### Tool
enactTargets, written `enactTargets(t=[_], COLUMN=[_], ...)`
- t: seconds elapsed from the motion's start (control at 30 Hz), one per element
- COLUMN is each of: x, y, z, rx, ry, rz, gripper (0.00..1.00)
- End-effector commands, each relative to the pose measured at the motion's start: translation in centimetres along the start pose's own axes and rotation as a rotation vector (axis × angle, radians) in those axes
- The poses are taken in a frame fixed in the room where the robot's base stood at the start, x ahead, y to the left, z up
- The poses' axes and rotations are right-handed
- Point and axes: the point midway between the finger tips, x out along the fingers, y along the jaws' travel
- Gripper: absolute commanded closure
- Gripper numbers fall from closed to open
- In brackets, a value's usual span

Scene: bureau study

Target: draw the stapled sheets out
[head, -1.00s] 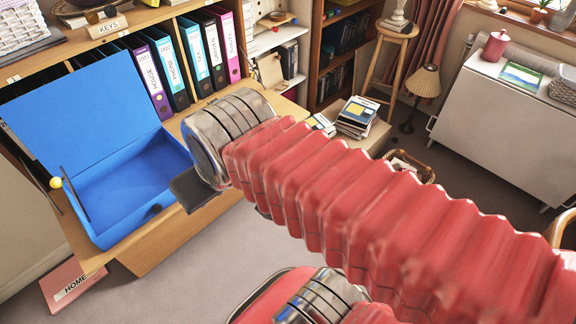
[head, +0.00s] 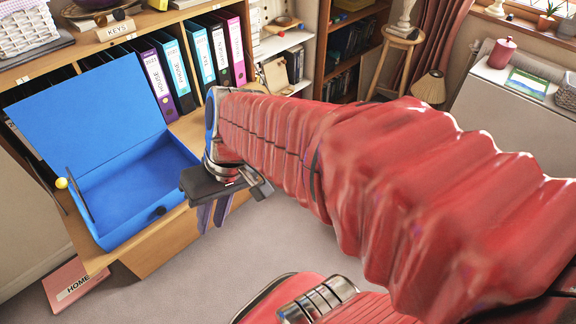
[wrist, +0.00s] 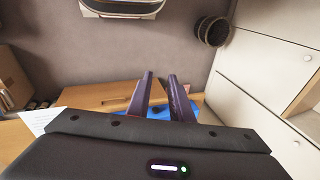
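An open blue box file (head: 130,190) stands on the wooden desk flap with its lid tilted back; its visible floor looks bare. My arm hides part of the flap.
Binders (head: 200,55) stand on the shelf behind the flap. A pink HOME folder (head: 75,284) leans low at the left. A stool (head: 403,38) and lamp (head: 430,87) stand at the back. A dark bin (wrist: 213,31) is in the wrist view. The carpet in front is clear.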

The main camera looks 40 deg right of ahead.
Motion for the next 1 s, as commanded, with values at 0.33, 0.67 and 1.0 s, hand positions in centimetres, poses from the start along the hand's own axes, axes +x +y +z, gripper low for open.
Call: enactTargets(t=[0.33,0.67,1.0], x=[3.2,4.8,6.0], y=[0.5,2.2,7.1], z=[-1.9,-5.6,-10.2], rx=[0.136,0.269,0.418], ry=[-0.105,-0.064,0.118], rz=[-0.291,-0.589,-0.862], gripper=[0.80,0.80,0.80])
